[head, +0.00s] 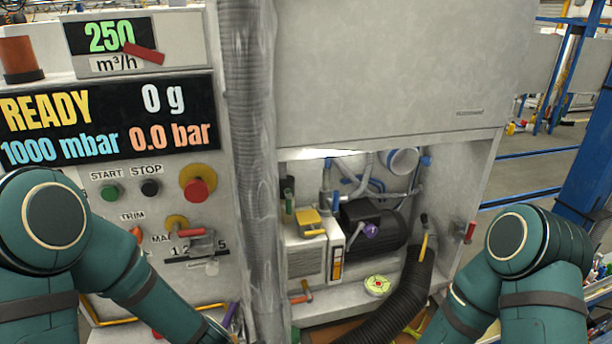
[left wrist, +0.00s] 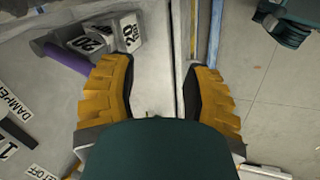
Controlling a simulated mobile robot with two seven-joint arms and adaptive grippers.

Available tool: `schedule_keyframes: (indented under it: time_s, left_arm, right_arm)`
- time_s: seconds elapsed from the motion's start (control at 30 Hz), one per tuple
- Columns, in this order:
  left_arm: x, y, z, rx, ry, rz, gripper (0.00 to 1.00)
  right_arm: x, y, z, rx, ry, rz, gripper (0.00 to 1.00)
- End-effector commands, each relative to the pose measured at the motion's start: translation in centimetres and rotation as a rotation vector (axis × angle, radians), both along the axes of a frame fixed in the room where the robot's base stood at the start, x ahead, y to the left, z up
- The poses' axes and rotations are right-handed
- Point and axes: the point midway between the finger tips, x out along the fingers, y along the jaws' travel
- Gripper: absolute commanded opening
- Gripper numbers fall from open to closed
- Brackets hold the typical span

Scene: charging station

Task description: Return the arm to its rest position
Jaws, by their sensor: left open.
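My left arm (head: 105,255) comes in from the left in the head view, in front of the control panel, and slopes down to the bottom edge. Its gripper is not clearly visible there. In the left wrist view my left gripper (left wrist: 160,78) shows two ribbed yellow fingers, spread apart with nothing between them. Grey surfaces and a vertical edge lie beyond the fingers. My right arm (head: 510,270) is at the lower right in the head view, and its gripper is out of sight.
The control panel (head: 222,150) has buttons and a display reading READY, 0 g. A ribbed hose (head: 248,150) hangs beside it. An open bay holds machinery (head: 315,250), a round green-rimmed tin (head: 377,285) and a black hose (head: 405,300). A purple rod (left wrist: 68,58) lies left of the fingers.

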Motion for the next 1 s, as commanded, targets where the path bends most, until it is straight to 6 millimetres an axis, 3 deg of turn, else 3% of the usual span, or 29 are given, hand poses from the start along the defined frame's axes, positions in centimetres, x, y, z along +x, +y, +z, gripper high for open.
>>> schedule_keyframes:
  time_s: [0.03,0.2,0.43,0.6,1.0]
  left_arm:
    - [-0.9,-0.6,-1.4,0.025,0.02,-0.148,0.49]
    - [-3.6,-3.1,-5.0,0.072,0.033,-0.667,0.49]
    - [-7.2,-6.4,-7.8,0.066,-0.025,-1.196,0.49]
    - [-8.4,-7.5,-8.3,0.058,-0.063,-1.351,0.49]
    - [-8.5,-7.6,-8.3,0.058,-0.068,-1.366,0.49]
  right_arm:
    - [0.0,0.0,0.0,0.0,0.0,0.0,0.72]
    - [0.0,0.0,0.0,0.0,0.0,0.0,0.72]
    - [0.0,0.0,0.0,0.0,0.0,0.0,0.72]
    - [0.0,0.0,0.0,0.0,0.0,0.0,0.72]
    - [0.0,0.0,0.0,0.0,0.0,0.0,0.72]
